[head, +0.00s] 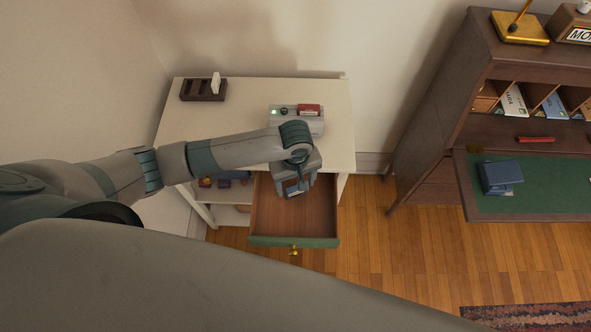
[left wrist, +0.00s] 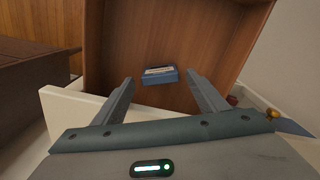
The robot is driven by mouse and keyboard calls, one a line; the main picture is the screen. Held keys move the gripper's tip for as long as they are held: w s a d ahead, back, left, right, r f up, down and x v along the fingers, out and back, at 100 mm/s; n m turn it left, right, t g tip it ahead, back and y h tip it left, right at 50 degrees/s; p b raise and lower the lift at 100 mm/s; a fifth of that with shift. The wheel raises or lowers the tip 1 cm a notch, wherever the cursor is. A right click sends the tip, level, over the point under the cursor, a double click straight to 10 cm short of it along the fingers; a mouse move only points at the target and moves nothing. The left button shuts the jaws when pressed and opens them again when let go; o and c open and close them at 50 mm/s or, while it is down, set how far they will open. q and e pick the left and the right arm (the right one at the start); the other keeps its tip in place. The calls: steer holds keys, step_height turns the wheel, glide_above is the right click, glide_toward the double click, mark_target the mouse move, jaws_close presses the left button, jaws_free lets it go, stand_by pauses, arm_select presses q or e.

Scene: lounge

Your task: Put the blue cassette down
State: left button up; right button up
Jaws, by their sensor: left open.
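The blue cassette (left wrist: 160,76) shows in the left wrist view with a pale label. It appears to lie on the wooden floor of the open drawer (left wrist: 222,45). In the head view the drawer (head: 318,212) has a green front and a brass knob, and my gripper mostly hides the cassette. My left gripper (head: 294,188) reaches down into the drawer from above. Its fingers (left wrist: 160,82) are spread, one to each side of the cassette, with visible gaps between. My right gripper is not in view.
The white table (head: 230,125) carries a dark slotted rack (head: 203,91) and a grey device (head: 290,121) with a red cassette-like piece on it. Small items sit on a shelf left of the drawer. A desk (head: 530,185) with blue boxes stands right. Wooden floor lies between.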

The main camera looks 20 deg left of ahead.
mark_target(295, 188)
arm_select(q)
step_height(295, 188, up, 9)
steer(key=shift+r+b, duration=0.2)
steer(key=shift+b, duration=0.2)
stand_by(0.8)
